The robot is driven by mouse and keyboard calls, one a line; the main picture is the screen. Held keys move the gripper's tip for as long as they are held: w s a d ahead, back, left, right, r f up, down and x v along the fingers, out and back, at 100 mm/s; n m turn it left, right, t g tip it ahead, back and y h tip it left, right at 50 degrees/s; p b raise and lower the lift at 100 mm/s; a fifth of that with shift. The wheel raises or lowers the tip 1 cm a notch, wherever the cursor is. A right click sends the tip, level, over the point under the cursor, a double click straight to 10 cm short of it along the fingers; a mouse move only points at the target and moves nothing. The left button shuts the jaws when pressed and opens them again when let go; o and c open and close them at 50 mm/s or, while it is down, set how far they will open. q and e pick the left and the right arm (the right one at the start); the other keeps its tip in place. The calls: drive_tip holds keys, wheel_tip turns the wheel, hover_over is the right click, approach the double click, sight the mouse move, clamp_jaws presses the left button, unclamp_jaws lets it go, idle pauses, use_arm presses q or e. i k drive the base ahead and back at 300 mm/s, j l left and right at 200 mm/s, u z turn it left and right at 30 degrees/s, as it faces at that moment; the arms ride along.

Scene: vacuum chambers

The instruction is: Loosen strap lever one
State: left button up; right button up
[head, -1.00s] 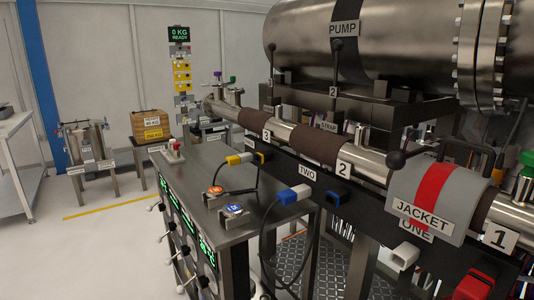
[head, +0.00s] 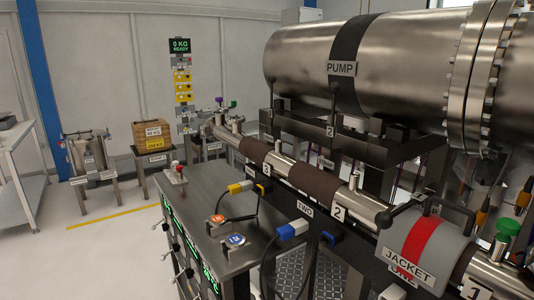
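Neither of my grippers is in view, and nothing touches the levers.
The large steel pump cylinder (head: 300,65) lies above the pipe (head: 362,208). A grey cabinet top (head: 190,195) with connectors and cables stands at left. Open floor (head: 110,255) lies at far left.

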sight(383, 220)
drive_tip(key=k+j+z, duration=0.1)
drive_tip(key=k+j, duration=0.2)
drive_tip(key=j, duration=0.25)
drive_tip(key=k+j+z, duration=0.15)
drive_tip(key=k+j, duration=0.2)
drive_tip(key=j, duration=0.2)
drive_tip(key=k+j+z, duration=0.1)
drive_tip(key=k+j, duration=0.3)
drive_tip(key=j, duration=0.15)
